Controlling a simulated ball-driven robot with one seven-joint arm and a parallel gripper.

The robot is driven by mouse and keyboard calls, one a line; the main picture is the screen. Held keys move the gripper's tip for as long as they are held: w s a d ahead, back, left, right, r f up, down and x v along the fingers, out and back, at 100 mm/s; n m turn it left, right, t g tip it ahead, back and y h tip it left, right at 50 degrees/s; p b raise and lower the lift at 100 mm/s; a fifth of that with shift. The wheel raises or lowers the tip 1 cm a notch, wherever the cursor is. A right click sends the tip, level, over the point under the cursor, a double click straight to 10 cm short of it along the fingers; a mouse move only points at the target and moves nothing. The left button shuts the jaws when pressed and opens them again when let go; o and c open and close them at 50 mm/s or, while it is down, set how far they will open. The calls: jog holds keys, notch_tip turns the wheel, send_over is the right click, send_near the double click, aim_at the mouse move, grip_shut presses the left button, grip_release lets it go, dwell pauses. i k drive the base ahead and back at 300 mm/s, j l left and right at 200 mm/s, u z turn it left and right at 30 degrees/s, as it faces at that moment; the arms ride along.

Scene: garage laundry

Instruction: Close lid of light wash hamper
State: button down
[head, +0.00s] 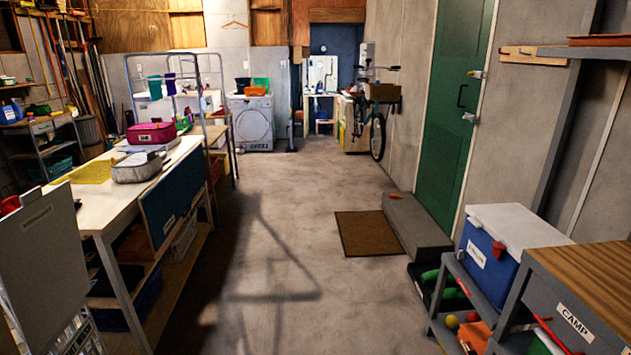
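At the lower left edge, a pale grey panel (42,255) with a small label stands nearly upright. Below it shows a white slatted basket (82,338), cut off by the bottom of the picture. These look like a hamper with its lid raised, but the label is too small to read, so I cannot tell if it is the light wash hamper. My gripper is not in view.
A long workbench (180,160) with a lower shelf runs along the left. The middle concrete floor (290,265) is clear up to a brown mat (367,234) and a grey step (415,225). A blue cooler (485,262) and a wood-topped cabinet (590,265) stand at right.

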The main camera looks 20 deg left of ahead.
aim_at(45, 277)
jog(key=i+j, duration=0.2)
jog(key=i, duration=0.25)
jog(key=i+j+u, duration=0.15)
jog(key=i, duration=0.3)
jog(key=i+j, duration=0.25)
jog(key=i, duration=0.2)
jog(key=j+u, duration=0.05)
